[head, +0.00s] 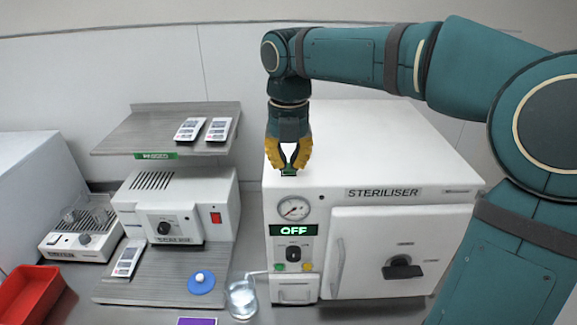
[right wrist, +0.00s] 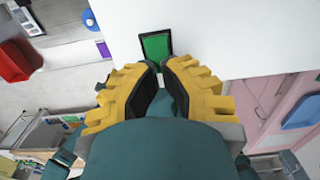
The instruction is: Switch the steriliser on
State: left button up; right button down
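The white steriliser (head: 380,180) stands at the right in the head view, its door shut. Its front display (head: 293,230) reads OFF in lit letters. Below the display is a dark switch (head: 293,252) with a green and a yellow mark under it. My left gripper is not in view.
A round gauge (head: 293,208) and a door handle (head: 403,268) are on the steriliser's front.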

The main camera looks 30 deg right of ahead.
aim_at(289, 169)
jog(key=shift+f+b, duration=0.35)
jog(key=shift+f, duration=0.2)
jog(key=shift+r, duration=0.15)
notch_tip(289, 169, up, 5)
jog(key=p, duration=0.5)
jog(key=shift+r+p, duration=0.5)
jog(key=shift+r, duration=0.35)
